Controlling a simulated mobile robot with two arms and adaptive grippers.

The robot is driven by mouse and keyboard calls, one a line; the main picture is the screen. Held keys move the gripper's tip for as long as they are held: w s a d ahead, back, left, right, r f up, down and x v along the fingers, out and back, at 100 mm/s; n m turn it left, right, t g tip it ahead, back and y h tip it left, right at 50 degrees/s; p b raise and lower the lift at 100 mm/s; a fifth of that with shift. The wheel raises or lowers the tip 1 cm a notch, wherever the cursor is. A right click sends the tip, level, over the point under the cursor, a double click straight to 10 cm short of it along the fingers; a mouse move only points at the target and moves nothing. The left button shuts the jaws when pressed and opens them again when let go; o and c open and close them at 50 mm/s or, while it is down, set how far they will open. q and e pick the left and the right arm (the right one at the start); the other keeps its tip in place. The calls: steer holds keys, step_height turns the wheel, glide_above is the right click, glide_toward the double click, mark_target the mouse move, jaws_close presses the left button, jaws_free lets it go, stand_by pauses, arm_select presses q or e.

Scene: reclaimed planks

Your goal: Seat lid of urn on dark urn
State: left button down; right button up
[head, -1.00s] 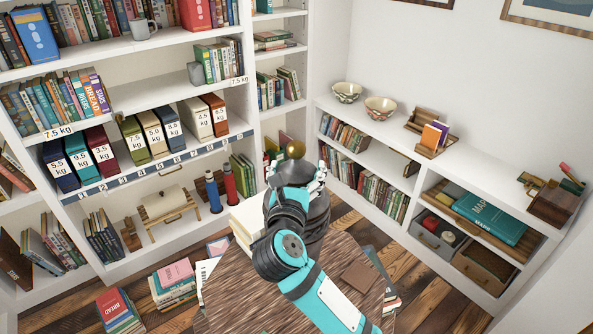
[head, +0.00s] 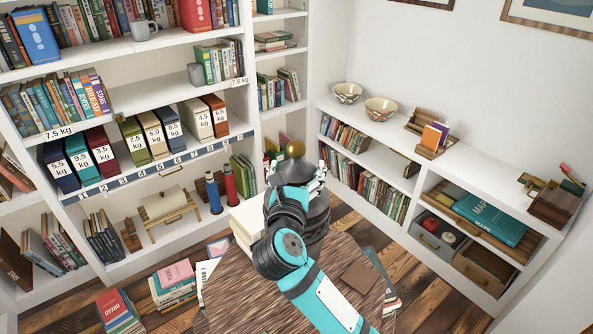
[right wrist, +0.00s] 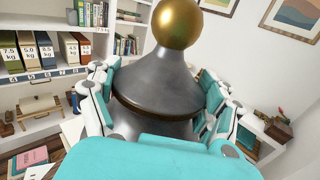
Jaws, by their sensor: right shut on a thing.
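The lid of the urn (right wrist: 160,72) is a dark grey cone with a round gold knob; its knob shows in the head view (head: 295,149). My right gripper (right wrist: 158,98) is shut on the lid, with fingers on both sides of it. In the head view this gripper (head: 296,180) is at the far side of the round table. The dark urn (head: 319,212) stands upright there, partly hidden by my arm. In the right wrist view the urn's dark body (right wrist: 150,127) shows just below the lid's brownish rim. I cannot tell whether a thin gap separates them. My left gripper is out of view.
The round wooden table (head: 235,296) holds a brown square piece (head: 359,277) and a pale book stack (head: 246,222) is near the urn. A white bookcase (head: 160,87) stands behind at left, a low white shelf (head: 450,175) at right. Books lie on the floor.

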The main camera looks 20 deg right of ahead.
steer(key=shift+f+b, duration=0.35)
stand_by(0.5)
steer(key=o, duration=1.5)
steer(key=shift+f, duration=0.15)
steer(key=shift+v, duration=2.75)
steer(key=v, duration=0.5)
steer(key=shift+s+a, duration=0.1)
steer(key=shift+s, duration=0.2)
